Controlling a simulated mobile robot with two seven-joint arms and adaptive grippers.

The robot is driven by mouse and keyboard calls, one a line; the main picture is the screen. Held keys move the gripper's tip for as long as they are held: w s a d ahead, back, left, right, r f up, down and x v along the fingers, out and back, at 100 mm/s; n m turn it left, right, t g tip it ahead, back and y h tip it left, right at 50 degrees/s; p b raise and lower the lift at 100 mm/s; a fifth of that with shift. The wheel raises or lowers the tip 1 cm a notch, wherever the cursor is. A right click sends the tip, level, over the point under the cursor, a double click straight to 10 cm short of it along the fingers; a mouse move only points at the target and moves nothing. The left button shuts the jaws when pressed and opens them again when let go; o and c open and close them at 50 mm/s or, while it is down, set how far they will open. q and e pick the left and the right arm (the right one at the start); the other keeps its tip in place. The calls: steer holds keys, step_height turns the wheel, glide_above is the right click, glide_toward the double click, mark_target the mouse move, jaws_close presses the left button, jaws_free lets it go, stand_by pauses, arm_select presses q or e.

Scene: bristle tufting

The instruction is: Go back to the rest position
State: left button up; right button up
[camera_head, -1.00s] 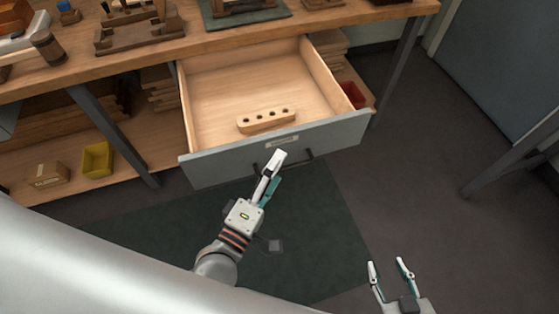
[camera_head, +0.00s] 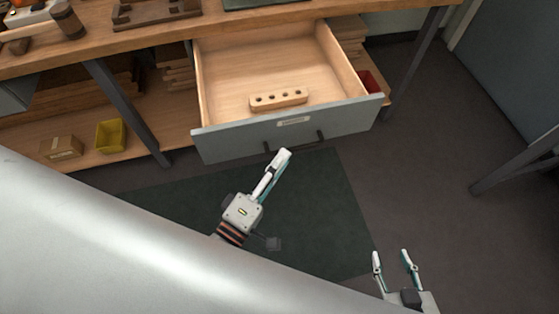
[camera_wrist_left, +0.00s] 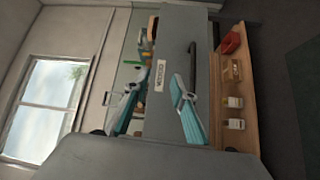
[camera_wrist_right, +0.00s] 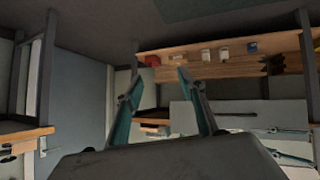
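My left gripper (camera_head: 279,160) is in front of the open drawer (camera_head: 240,138), by its dark handle (camera_head: 294,141). In the left wrist view its two fingers (camera_wrist_left: 158,100) are spread with nothing between them, and the drawer front with its label (camera_wrist_left: 160,75) lies beyond. My right gripper (camera_head: 392,260) is low on the right of the head view, above the bare floor. Its fingers are spread and empty, as the right wrist view (camera_wrist_right: 160,90) also shows. A wooden block with several holes (camera_head: 278,99) lies inside the drawer.
The workbench (camera_head: 215,17) with wooden fixtures and a mallet (camera_head: 68,18) stands behind the drawer. Its lower shelf holds a yellow bin (camera_head: 110,135), a cardboard box (camera_head: 61,147) and a red bin (camera_head: 371,81). A table leg (camera_head: 520,162) stands at right. The floor between is clear.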

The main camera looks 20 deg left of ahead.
steer(key=shift+w+r, duration=0.25)
steer(key=shift+r, duration=0.25)
arm_select(q)
steer(key=s+a+f+m+g+y+p, duration=0.1)
steer(key=s+a+f+m+g+p, duration=0.7)
steer(key=m, duration=1)
steer(key=s+p, duration=0.2)
steer(key=shift+s+a+f+p, duration=0.15)
steer(key=shift+f+p, duration=0.1)
steer(key=shift+p, duration=0.15)
arm_select(e)
steer(key=shift+m, duration=0.4)
steer(key=r, duration=0.1)
steer(key=s+r, duration=0.1)
steer(key=r, duration=0.2)
steer(key=shift+s+a+r, duration=0.2)
steer(key=shift+s+r, duration=0.05)
steer(key=shift+s, duration=0.05)
